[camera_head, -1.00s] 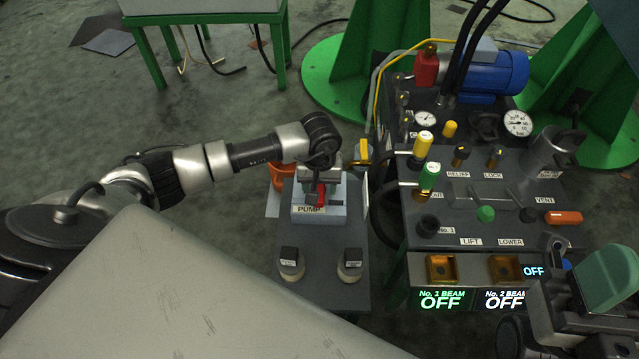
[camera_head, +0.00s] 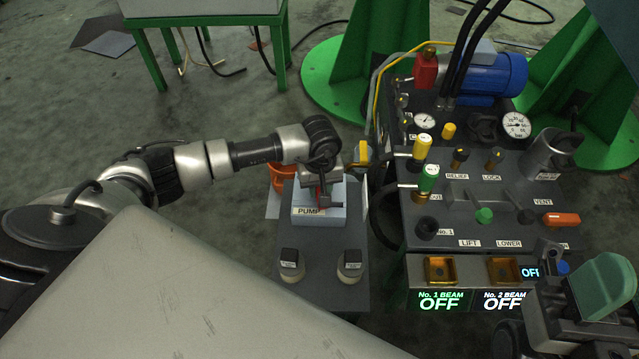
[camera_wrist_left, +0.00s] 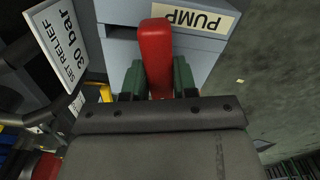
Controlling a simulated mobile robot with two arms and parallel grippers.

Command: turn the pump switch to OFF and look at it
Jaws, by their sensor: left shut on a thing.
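The pump switch is a red handle (camera_wrist_left: 156,55) on a light grey-blue box (camera_head: 335,215) labelled PUMP. In the left wrist view my left gripper (camera_wrist_left: 158,82) has its green fingers on both sides of the red handle and is shut on it. In the head view the left gripper (camera_head: 323,191) is above the box and hides most of the handle. The PUMP label (camera_wrist_left: 192,18) shows upside down in the left wrist view. No switch position mark is readable. My right gripper (camera_head: 588,292) is at the lower right; its finger gap is not clear.
Two black-topped knobs (camera_head: 290,258) (camera_head: 349,259) stand in front of the box. Right of it is a console (camera_head: 465,205) with valves, gauges and levers; its displays (camera_head: 440,301) read No. 1 and No. 2 BEAM OFF. A pale panel (camera_head: 180,290) fills the lower left.

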